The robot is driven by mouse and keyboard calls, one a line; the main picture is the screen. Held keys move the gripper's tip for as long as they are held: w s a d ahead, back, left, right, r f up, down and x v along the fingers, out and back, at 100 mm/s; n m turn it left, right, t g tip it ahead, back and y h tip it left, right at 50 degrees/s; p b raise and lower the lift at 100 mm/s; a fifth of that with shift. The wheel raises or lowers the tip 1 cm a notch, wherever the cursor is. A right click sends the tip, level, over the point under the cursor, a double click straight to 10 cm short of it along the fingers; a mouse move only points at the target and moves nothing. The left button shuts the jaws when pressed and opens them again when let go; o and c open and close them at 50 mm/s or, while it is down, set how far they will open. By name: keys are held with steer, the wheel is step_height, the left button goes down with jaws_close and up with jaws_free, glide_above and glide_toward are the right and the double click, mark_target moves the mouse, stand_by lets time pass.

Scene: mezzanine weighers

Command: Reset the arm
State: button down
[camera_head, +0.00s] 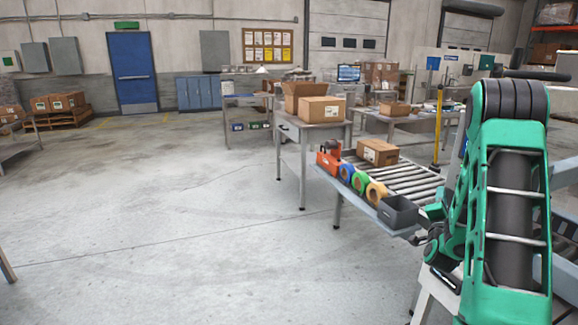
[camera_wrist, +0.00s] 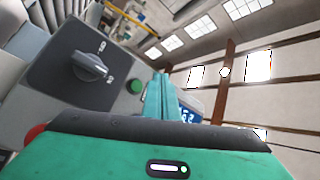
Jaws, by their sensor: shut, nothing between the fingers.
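My green and dark grey arm (camera_head: 510,190) fills the right side of the head view, bent at a high joint, with its links reaching down beside the roller conveyor. My gripper shows in the wrist view as narrow teal fingers (camera_wrist: 160,98) beyond the green wrist housing. The fingers are together and hold nothing. In the head view the gripper is hard to make out among the dark parts low beside the conveyor's near end. In the wrist view a grey control box with a black rotary knob (camera_wrist: 91,67) and a green button (camera_wrist: 135,87) lies close by the fingers.
The roller conveyor (camera_head: 412,182) carries a cardboard box (camera_head: 378,152). Tape rolls (camera_head: 360,182) and a dark grey bin (camera_head: 398,212) line its near edge. A table (camera_head: 311,130) with cartons stands behind. A blue display (camera_wrist: 188,116) shows past the fingers. Open floor (camera_head: 180,220) lies left.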

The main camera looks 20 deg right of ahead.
steer(key=s+a+f+n+g+y, duration=0.2)
steer(key=a+n+g+y, duration=0.3)
steer(key=a+n+y, duration=0.6)
steer(key=s+a+g+y, duration=0.1)
steer(key=s+a+g, duration=0.2)
steer(key=s+a, duration=0.3)
steer(key=s+a+n+g+y, duration=0.1)
steer(key=s+a+g, duration=0.3)
steer(key=s, duration=1.2)
steer(key=s+a+n+g, duration=0.1)
steer(key=s+a+g, duration=0.2)
steer(key=s+a, duration=0.5)
steer(key=s, duration=0.3)
steer(key=shift+r+g+y, duration=0.15)
steer(key=shift+g+y, duration=0.15)
steer(key=shift+y, duration=0.1)
steer(key=shift+s, duration=0.1)
